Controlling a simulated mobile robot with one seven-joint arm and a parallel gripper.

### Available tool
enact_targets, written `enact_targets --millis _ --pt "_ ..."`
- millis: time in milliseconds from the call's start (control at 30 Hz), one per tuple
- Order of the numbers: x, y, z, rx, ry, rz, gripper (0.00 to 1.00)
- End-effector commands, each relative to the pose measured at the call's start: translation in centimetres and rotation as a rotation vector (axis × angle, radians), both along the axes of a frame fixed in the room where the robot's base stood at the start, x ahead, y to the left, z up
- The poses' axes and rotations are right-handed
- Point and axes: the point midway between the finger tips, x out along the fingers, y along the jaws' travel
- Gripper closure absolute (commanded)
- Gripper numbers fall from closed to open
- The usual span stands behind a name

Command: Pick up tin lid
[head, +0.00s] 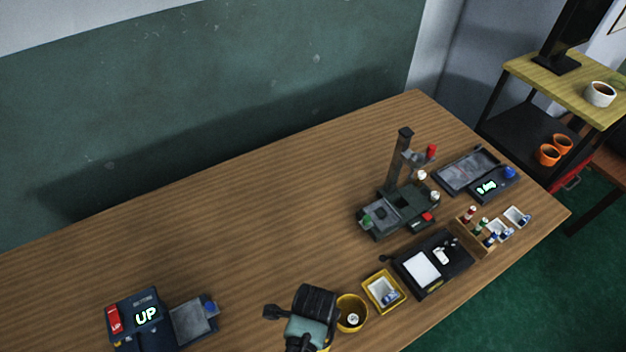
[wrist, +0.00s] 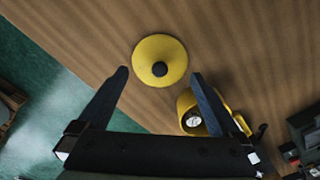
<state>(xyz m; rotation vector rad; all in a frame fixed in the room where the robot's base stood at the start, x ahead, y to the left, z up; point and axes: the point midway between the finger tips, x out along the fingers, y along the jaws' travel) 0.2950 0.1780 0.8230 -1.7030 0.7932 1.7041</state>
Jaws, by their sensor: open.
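The tin lid (wrist: 148,52) is a round yellow disc with a dark knob at its centre. It lies on the wooden table in the wrist view. My gripper (wrist: 160,74) is open and empty, with a fingertip on either side of the lid's near part. The lid appears ahead of and between the fingers, with no contact visible. In the head view my arm's end hides most or all of the lid. An open yellow tin (head: 351,317) stands just right of my arm, with something pale inside. It also shows behind the right finger in the wrist view (wrist: 184,104).
A yellow square tray (head: 369,282) and a black board with a white panel (head: 405,277) stand right of the tin. A dark device reading "UP" (head: 130,325) stands at left. A machine with a post (head: 401,160) is farther back. The table's middle is clear.

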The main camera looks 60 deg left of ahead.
Motion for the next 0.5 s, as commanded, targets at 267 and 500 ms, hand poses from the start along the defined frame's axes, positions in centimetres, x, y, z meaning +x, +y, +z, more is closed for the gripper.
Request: enact_targets --millis 267,500 --pt "-0.2 0.1 -2.9 0.0 0.0 -0.001 0.0" --pt "-0.2 0.1 -3.0 0.001 -0.001 -0.001 0.0"
